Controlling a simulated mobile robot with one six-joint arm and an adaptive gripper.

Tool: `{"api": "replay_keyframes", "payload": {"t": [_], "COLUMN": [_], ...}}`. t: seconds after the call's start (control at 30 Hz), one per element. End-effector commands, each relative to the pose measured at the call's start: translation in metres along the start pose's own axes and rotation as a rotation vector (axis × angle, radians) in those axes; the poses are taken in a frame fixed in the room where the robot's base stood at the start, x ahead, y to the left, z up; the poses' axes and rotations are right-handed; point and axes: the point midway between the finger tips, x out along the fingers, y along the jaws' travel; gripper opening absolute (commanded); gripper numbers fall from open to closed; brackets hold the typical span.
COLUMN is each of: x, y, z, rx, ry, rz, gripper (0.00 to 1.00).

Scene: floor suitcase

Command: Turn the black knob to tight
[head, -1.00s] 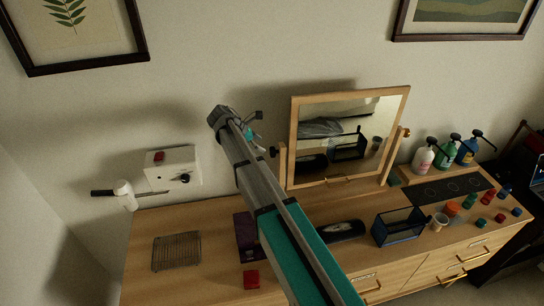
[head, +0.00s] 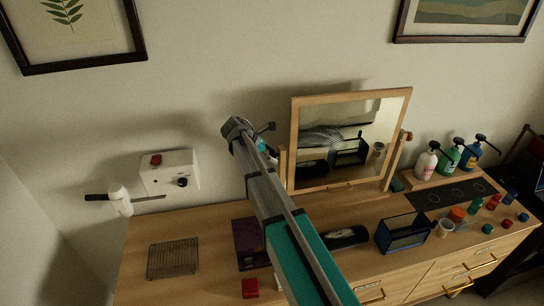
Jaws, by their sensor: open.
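A black knob (head: 183,182) sits on the front of a white wall box (head: 160,172) at the left. The tilting mirror (head: 345,140) stands on the dresser in a wooden frame. The dark knob at its left post (head: 282,170) is mostly hidden behind my gripper, so its setting cannot be told. My gripper (head: 267,137) is small in the head view, open and empty, just left of the mirror's left post. Whether it touches the knob cannot be told. A brown knob (head: 407,136) shows at the mirror's right side.
A wire rack (head: 172,259), a red block (head: 250,288), and a blue-black basket (head: 403,233) are on the dresser (head: 205,225). Pump bottles (head: 445,155) and several small jars stand at the right.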

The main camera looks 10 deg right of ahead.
Motion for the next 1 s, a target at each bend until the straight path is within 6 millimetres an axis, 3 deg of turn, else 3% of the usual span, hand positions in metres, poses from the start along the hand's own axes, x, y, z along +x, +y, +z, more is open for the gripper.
{"api": "replay_keyframes", "payload": {"t": [0.1,0.53,1.0], "x": [-0.0002,-0.0002,0.0008], "y": [0.0000,0.0000,-0.0024], "z": [0.0000,-0.0001,-0.0008], "rx": [0.000,0.000,0.057], "ry": [0.000,0.000,-0.001], "rz": [0.000,0.000,0.058], "gripper": [0.91,0.11,0.11]}}
